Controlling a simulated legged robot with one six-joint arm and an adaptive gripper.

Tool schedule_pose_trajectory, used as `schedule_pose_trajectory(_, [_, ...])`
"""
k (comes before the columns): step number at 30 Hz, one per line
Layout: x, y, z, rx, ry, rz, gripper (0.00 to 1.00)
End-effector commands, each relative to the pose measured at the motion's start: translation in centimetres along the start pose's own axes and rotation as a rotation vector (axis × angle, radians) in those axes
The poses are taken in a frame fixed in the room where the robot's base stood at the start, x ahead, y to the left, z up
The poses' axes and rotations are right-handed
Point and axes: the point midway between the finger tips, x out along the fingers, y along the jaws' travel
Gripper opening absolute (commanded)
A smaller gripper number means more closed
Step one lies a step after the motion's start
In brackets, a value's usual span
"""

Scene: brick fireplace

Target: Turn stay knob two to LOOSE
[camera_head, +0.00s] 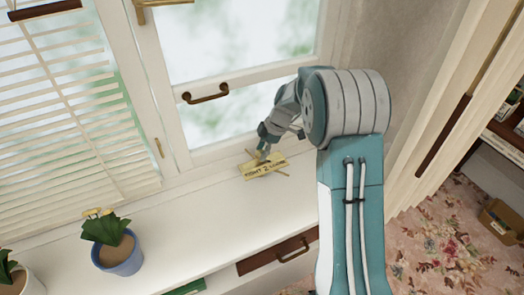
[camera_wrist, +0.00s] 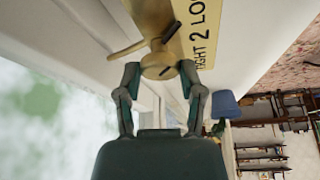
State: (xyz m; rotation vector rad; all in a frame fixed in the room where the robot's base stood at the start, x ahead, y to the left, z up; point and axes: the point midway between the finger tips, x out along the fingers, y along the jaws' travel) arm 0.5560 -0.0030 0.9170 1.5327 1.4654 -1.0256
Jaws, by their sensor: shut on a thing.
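The brass stay plate (camera_head: 258,172) lies on the white window sill, with lettering for TIGHT, 2 and LOOSE. In the wrist view the plate (camera_wrist: 197,28) is partly cut off by the top edge. The round brass stay knob two (camera_wrist: 158,60) sits beside the lettering, with a short dark mark on its face. A thin brass bar (camera_wrist: 125,51) sticks out to its left. My gripper (camera_wrist: 160,70) is shut on the knob, one finger on each side. In the head view my gripper (camera_head: 264,152) covers most of the knob, so its pointing direction is unclear.
A window handle (camera_head: 205,93) is on the sash above the sill. A blue flowerpot (camera_head: 120,256) stands on the sill at the left; blinds (camera_head: 60,110) hang behind it. A curtain (camera_head: 450,110) is at the right. The sill between pot and plate is clear.

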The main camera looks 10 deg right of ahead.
Motion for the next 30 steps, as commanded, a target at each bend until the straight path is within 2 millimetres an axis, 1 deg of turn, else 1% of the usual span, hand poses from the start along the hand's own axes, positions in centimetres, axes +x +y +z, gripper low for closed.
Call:
schedule_pose_trajectory(1, [0.24, 0.01, 0.19, -0.030, -0.003, -0.016, 0.03])
schedule_pose_trajectory(6, [0.21, 0.09, 0.18, -0.128, -0.003, -0.055, 0.02])
schedule_pose_trajectory(13, [0.18, 0.18, 0.16, -0.208, -0.003, -0.086, 0.02])
schedule_pose_trajectory(30, [0.12, 0.24, 0.15, -0.239, -0.004, -0.097, 0.02])
